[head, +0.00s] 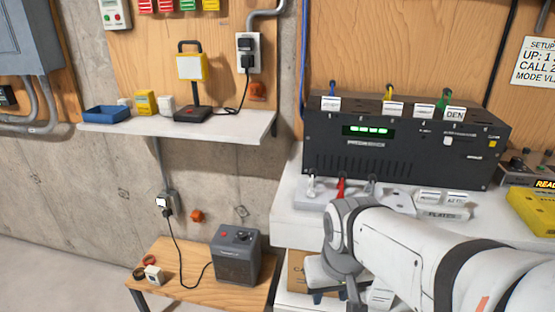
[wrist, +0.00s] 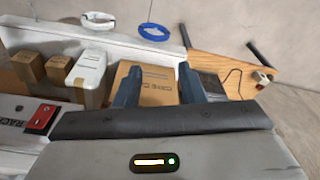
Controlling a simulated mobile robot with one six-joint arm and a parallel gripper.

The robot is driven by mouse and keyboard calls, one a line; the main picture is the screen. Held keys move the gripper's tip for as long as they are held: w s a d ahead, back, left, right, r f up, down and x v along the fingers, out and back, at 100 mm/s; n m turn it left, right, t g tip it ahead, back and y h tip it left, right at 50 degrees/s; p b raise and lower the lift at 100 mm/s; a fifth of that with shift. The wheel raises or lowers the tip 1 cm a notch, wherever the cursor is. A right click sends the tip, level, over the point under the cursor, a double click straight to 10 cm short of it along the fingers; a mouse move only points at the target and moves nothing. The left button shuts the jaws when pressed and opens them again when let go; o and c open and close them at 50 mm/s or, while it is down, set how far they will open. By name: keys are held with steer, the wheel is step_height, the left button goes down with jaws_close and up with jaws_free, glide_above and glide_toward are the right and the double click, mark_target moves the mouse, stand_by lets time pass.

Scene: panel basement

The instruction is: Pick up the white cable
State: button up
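In the head view my gripper (head: 330,296) hangs below the bench top, partly hidden.
The black unit (head: 395,145) stands on the white bench (head: 290,222). A wooden table (head: 195,295) with a grey box (head: 236,256) stands lower left, and a wall shelf (head: 180,124) holds a lamp. In the wrist view, several cartons and a white container (wrist: 90,72) stand beside my gripper.

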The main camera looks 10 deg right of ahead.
steer(key=shift+o, duration=0.3)
steer(key=shift+o, duration=0.3)
steer(key=shift+w+r, duration=0.1)
steer(key=shift+r, duration=0.1)
step_height(320, 180, up, 19)
steer(key=m+t+h+p, duration=0.15)
steer(key=m+p, duration=0.25)
steer(key=p, duration=1.9)
glide_above(313, 170)
steer(key=s, duration=0.2)
steer(key=shift+d+t, duration=0.15)
steer(key=shift+t, duration=0.3)
steer(key=x, duration=0.5)
steer(key=a+p+x, duration=0.1)
steer(key=x, duration=0.1)
steer(key=shift+w+f, duration=0.15)
steer(key=shift+f, duration=0.2)
steer(key=shift+c, duration=0.3)
jaws_close()
